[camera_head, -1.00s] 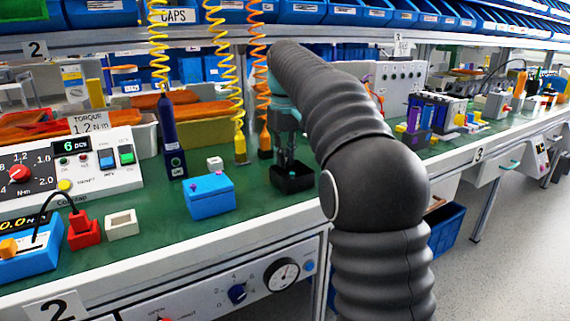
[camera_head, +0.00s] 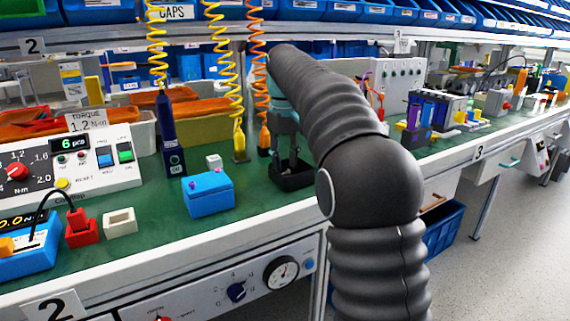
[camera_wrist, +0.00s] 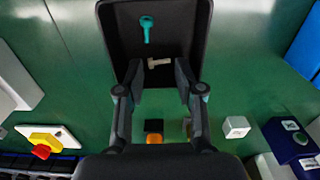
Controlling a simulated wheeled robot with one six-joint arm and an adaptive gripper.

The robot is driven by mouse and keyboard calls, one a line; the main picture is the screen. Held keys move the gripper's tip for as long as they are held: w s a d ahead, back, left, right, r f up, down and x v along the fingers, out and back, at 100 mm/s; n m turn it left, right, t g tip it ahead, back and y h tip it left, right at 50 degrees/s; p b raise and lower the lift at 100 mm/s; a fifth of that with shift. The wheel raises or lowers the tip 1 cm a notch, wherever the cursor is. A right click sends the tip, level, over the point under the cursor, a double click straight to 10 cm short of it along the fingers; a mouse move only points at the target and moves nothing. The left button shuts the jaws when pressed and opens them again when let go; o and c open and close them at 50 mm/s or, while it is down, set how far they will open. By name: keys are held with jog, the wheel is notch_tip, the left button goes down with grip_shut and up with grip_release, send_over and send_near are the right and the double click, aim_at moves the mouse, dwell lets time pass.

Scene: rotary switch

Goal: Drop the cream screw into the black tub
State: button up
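The black tub (camera_head: 291,181) stands on the green bench top. It also shows at the top of the wrist view (camera_wrist: 112,45). The cream screw (camera_wrist: 159,62) shows inside the tub's outline, near its front wall, between my fingertips with gaps on both sides. A teal screw (camera_wrist: 147,28) lies in the tub behind it. My gripper (camera_wrist: 160,70) is open over the tub, its two fingers apart and pointing into it. In the head view my gripper (camera_head: 290,163) reaches down to the tub; the screws cannot be made out there.
A blue box (camera_head: 208,195) stands left of the tub, with a small white cube (camera_head: 214,161) behind it. Coiled yellow and orange cords hang close to my arm, with an orange tool end (camera_head: 264,139) beside the gripper. A cream block (camera_head: 120,222) stands further left.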

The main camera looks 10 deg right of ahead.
aim_at(285, 172)
notch_tip(285, 172, up, 6)
jog(key=shift+r+p, duration=0.2)
jog(key=shift+p, duration=0.55)
jog(key=s+f+m+t, duration=0.2)
jog(key=s+t, duration=0.1)
jog(key=s, duration=1.3)
jog(key=s+f+m+t, duration=0.1)
jog(key=s+f+t, duration=0.1)
jog(key=s+f, duration=1.3)
jog(key=shift+s+d+m+t, duration=0.3)
jog(key=shift+s+d, duration=0.15)
jog(key=shift+s, duration=0.7)
jog(key=shift+a, duration=0.1)
